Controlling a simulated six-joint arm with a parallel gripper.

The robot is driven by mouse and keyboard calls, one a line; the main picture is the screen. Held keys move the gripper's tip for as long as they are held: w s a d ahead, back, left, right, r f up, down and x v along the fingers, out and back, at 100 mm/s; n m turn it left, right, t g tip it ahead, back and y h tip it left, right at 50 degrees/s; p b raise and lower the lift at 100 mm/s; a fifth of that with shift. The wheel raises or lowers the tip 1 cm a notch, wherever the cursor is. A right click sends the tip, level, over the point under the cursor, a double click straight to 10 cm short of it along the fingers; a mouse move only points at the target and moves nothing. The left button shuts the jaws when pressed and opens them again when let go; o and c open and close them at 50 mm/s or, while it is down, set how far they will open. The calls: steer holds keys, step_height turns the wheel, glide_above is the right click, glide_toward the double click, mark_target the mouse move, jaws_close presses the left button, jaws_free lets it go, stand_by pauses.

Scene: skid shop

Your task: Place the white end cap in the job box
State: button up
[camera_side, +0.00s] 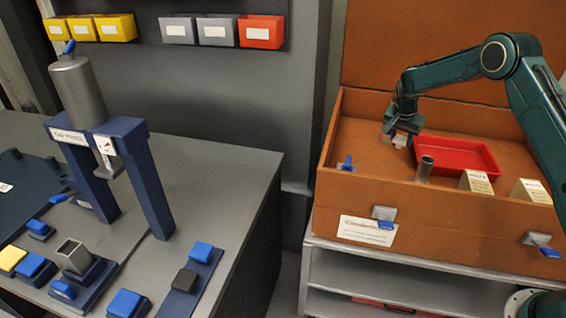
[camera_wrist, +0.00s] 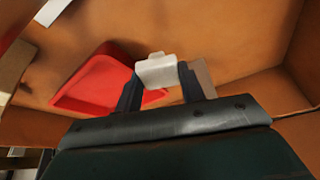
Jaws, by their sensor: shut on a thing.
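The white end cap (camera_wrist: 157,71) is between my gripper's two dark fingers in the wrist view. My gripper (camera_side: 402,132) is shut on it. In the side view the cap (camera_side: 400,141) shows as a small pale piece at the fingertips. The job box (camera_side: 345,196) is a large open orange-brown chest with its lid up. My gripper is inside the box's outline, over its interior, left of the red tray. I cannot tell whether the cap touches the box floor.
A red tray (camera_side: 462,149) lies in the box and also shows in the wrist view (camera_wrist: 85,88). A grey tube (camera_side: 424,168) and two labelled cartons (camera_side: 476,182) stand near the front wall. A grey workbench (camera_side: 215,160) with a blue press frame (camera_side: 150,180) is at left.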

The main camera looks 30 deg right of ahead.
steer(key=shift+f, duration=3.2)
steer(key=shift+f, duration=0.15)
steer(key=o, duration=1)
steer(key=shift+c, duration=0.2)
steer(key=v, duration=1.2)
steer(key=shift+a, duration=0.1)
